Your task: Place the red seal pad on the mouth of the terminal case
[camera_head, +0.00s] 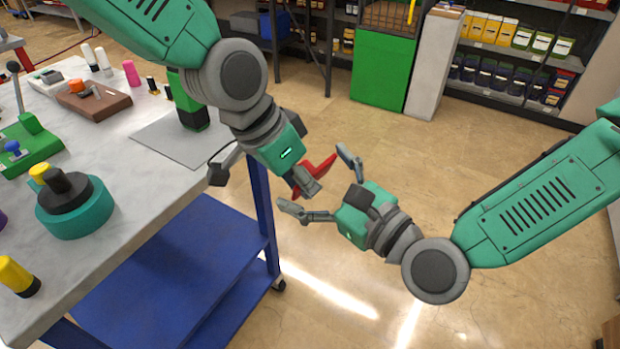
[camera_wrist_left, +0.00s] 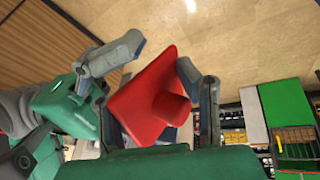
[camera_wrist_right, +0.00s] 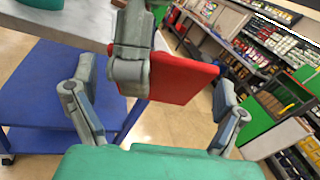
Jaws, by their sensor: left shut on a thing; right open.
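The red seal pad (camera_head: 322,172) is a flat red plate with a raised stub, held in the air past the table's right edge. It also shows in the left wrist view (camera_wrist_left: 150,95) and the right wrist view (camera_wrist_right: 182,78). My left gripper (camera_head: 308,186) is shut on the pad. My right gripper (camera_head: 318,181) is open, its fingers spread on either side of the pad; in the right wrist view the pad is between them and I see no right finger touching it. I cannot tell which table object is the terminal case; a green block (camera_head: 190,108) stands partly behind my left arm.
The grey table (camera_head: 130,255) holds a teal round part with a dark top (camera_head: 75,208), a green lever device (camera_head: 35,145), a brown block (camera_head: 95,103) and several small cylinders. A blue lower shelf (camera_head: 170,285) sticks out below.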

